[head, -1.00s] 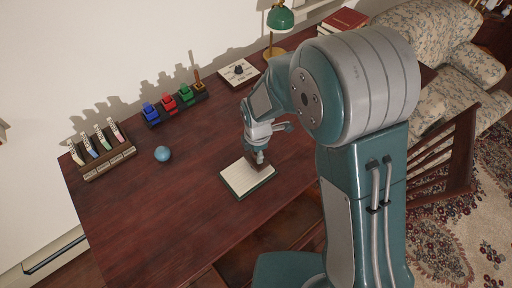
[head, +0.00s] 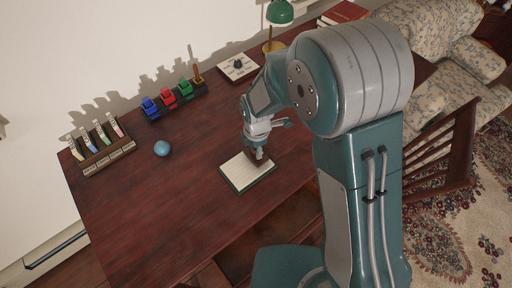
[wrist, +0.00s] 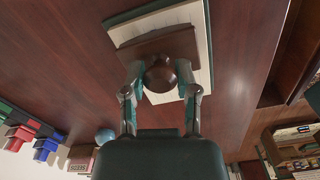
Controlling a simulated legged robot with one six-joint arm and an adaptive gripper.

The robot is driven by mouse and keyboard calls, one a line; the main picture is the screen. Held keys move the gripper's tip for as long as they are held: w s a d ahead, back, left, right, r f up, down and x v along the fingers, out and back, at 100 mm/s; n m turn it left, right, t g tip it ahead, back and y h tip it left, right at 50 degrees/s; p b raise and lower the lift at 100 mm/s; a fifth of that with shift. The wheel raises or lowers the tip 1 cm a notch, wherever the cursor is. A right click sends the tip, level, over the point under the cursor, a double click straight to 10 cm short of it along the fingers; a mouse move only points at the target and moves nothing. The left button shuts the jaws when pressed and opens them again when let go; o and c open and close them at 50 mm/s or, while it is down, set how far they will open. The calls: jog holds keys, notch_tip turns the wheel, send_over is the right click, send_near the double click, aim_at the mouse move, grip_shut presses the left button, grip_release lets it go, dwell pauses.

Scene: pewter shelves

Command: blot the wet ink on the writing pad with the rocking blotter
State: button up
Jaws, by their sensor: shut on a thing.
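The writing pad (head: 247,174) is a cream sheet with a dark green border, lying on the desk. It also shows at the top of the wrist view (wrist: 201,22). The rocking blotter (wrist: 155,47) is brown with a round dark knob, and it is over the pad. My gripper (wrist: 160,80) is shut on the blotter's knob, one finger on each side. In the head view my gripper (head: 258,152) is at the pad's far right part and partly hides the blotter. I cannot make out ink on the visible paper or tell whether the blotter touches it.
A blue ball (head: 162,148) sits left of the pad. A rack of pale labelled items (head: 108,157) and a row of blue, red and green items (head: 172,102) stand behind. A green lamp (head: 280,14) is at the back. The desk's left front is clear.

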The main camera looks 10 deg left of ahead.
jog(key=shift+f, duration=0.45)
dwell(1.1)
jog(key=shift+s, duration=0.1)
jog(key=shift+r, duration=3.55)
